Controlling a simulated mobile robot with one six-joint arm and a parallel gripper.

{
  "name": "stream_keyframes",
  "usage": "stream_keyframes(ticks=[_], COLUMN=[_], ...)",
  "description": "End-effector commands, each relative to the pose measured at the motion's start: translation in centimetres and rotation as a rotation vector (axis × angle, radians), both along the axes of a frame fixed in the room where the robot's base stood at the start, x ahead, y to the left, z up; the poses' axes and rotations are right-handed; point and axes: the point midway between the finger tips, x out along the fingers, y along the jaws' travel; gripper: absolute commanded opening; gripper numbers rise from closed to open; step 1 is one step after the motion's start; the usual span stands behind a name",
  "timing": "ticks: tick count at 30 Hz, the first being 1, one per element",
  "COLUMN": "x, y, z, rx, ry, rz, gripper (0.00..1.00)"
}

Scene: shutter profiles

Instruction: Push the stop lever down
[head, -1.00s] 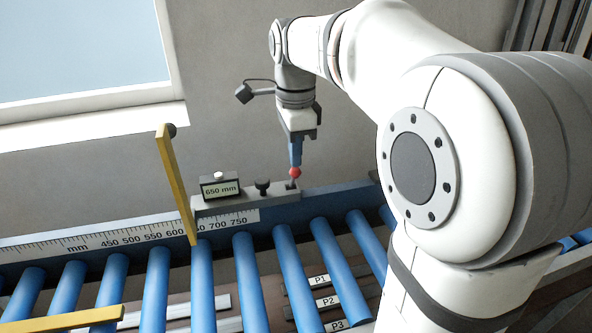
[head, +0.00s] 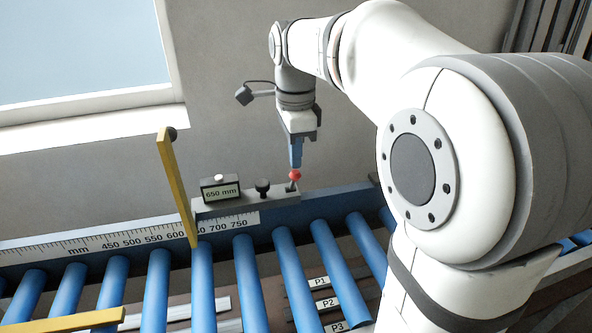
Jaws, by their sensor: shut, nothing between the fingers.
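The stop lever, a short dark stem with a red knob (head: 295,175), stands up at the right end of the grey stop carriage (head: 240,204) on the blue rail. It leans slightly to the right. My gripper (head: 296,166) points straight down just above the red knob, its blue fingers shut with nothing between them. The fingertips are at or very close to the top of the knob; I cannot tell whether they touch it.
A display reading 650 mm (head: 220,188) and a dark knob (head: 262,187) sit on the carriage, left of the lever. A yellow stop arm (head: 178,185) rises at its left end. Blue rollers (head: 247,270) lie in front. My arm hides the right side.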

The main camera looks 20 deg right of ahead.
Motion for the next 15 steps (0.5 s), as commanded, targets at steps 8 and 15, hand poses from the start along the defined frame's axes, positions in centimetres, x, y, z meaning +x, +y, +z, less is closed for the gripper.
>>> stream_keyframes(ticks=[8,15], x=[0.3,1.3], y=[0.0,0.0], z=[0.1,0.1], rx=[0.0,0.0], ry=[0.0,0.0], rz=[0.0,0.0], gripper=[0.0,0.0])
